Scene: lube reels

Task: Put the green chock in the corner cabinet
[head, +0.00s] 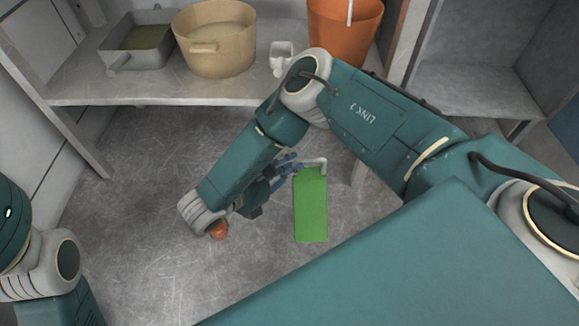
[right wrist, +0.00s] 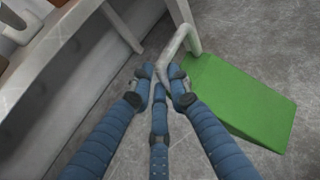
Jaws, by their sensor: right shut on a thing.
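The green chock (head: 311,205) is a wedge with a pale bent handle (head: 316,162). My right gripper (head: 287,172) is at the handle, on the chock's upper left in the head view. In the right wrist view the blue fingers (right wrist: 165,88) close around the handle end, and the green chock (right wrist: 238,100) hangs or rests to the right of them. I cannot tell whether it touches the floor. My left gripper is out of view; only part of my left arm shows. A grey shelved unit (head: 478,88) stands at the upper right; I cannot tell whether it is the corner cabinet.
A low pale shelf (head: 150,93) across the back holds a grey tray (head: 115,60), a tan tub (head: 222,68), a small white item (head: 282,52) and an orange bucket (head: 340,35).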

